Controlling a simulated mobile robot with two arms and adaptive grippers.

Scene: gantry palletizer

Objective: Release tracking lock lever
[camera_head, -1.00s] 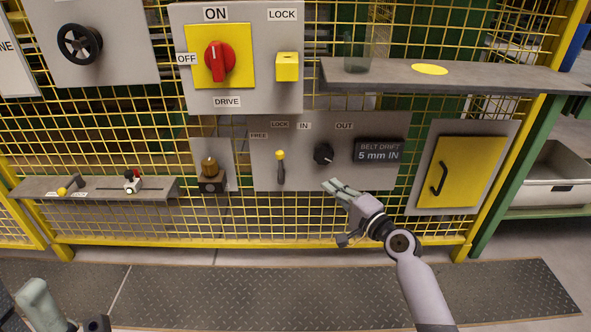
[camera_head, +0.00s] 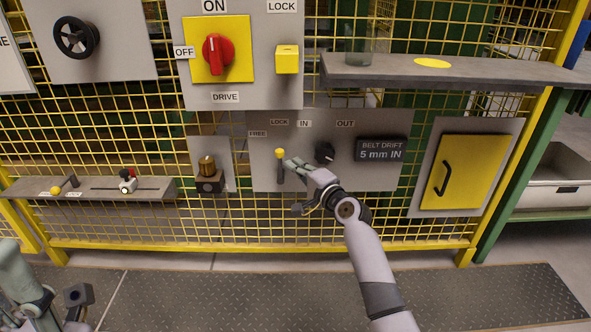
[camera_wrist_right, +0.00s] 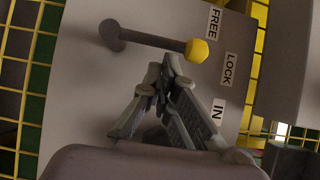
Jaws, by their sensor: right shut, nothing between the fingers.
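The lock lever (camera_head: 280,168) has a yellow knob on a dark arm. It stands upright on a grey panel (camera_head: 380,180), knob at the top under the LOCK label (camera_head: 280,122); the FREE label (camera_head: 258,134) is up and left of it. In the right wrist view the lever (camera_wrist_right: 150,40) lies just beyond the fingertips. My right gripper (camera_head: 289,163) is shut and empty, just right of the lever; contact cannot be told. It also shows in the wrist view (camera_wrist_right: 163,70). Part of my left gripper (camera_head: 20,275) shows at the lower left; its jaw state is unclear.
A black knob (camera_head: 325,152) and a display (camera_head: 381,149) reading "BELT DRIFT 5 mm IN" are right of the lever. A grey shelf (camera_head: 480,78) juts out above right. A brass-topped device (camera_head: 208,175) is to the left. A yellow door (camera_head: 466,172) is at the right.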

